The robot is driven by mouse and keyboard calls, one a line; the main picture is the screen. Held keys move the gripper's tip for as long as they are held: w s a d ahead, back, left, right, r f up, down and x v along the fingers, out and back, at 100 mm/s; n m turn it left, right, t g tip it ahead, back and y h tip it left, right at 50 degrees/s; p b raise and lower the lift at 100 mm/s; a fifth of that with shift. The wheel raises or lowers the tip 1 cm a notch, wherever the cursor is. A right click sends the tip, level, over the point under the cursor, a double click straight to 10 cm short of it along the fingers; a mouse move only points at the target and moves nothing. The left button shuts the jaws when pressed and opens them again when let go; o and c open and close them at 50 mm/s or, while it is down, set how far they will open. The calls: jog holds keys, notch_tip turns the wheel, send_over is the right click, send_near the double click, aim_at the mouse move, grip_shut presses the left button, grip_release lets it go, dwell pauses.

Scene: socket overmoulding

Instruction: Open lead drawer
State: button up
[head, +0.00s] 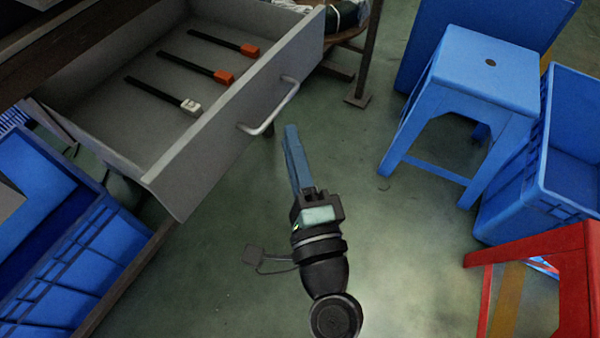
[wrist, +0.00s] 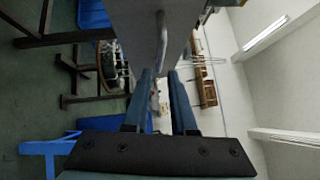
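The grey lead drawer (head: 235,108) stands pulled well out at the upper left in the head view. Three black leads lie in it, two with orange ends (head: 224,77) and one with a white end (head: 190,106). Its silver bar handle (head: 272,112) is on the front panel and also shows in the wrist view (wrist: 162,42). My gripper (head: 291,130) is just in front of the handle, apart from it. In the wrist view my two blue fingers (wrist: 161,74) are apart with nothing held between them, and the handle lies beyond their tips.
A blue stool (head: 485,75) and a blue crate (head: 545,190) stand at the right, with a red stool (head: 570,250) at lower right. A blue crate (head: 70,260) is at lower left below the drawer. The green floor (head: 400,240) around my arm is clear.

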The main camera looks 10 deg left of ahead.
jog(key=shift+v, duration=2.55)
jog(key=w+r+n+t+p, duration=0.15)
jog(key=r+n, duration=0.25)
jog(key=r, duration=0.7)
jog(key=w+r+n+t+h+p, duration=0.1)
jog(key=w+r+n+p, duration=0.25)
jog(key=r, duration=0.75)
jog(key=w+r+n+t+p, duration=0.2)
jog(key=r+n, duration=0.3)
jog(key=r, duration=0.5)
jog(key=s+d+r+n+t+h+p, duration=0.1)
jog(key=s+d+r+t+h+p, duration=0.1)
jog(key=r, duration=0.6)
jog(key=s+d+r+t+h+p, duration=0.1)
jog(key=s+r+t+h, duration=0.15)
jog(key=r, duration=0.55)
jog(key=s+d+r+n+t+h+p, duration=0.1)
jog(key=s+d+r+h+p, duration=0.15)
jog(key=r, duration=0.45)
notch_tip(320, 180, up, 37)
jog(key=p, duration=3.6)
jog(key=shift+w+a+p, duration=0.35)
jog(key=shift+w+a, duration=0.1)
jog(key=shift+w, duration=0.05)
jog(key=shift+f, duration=0.1)
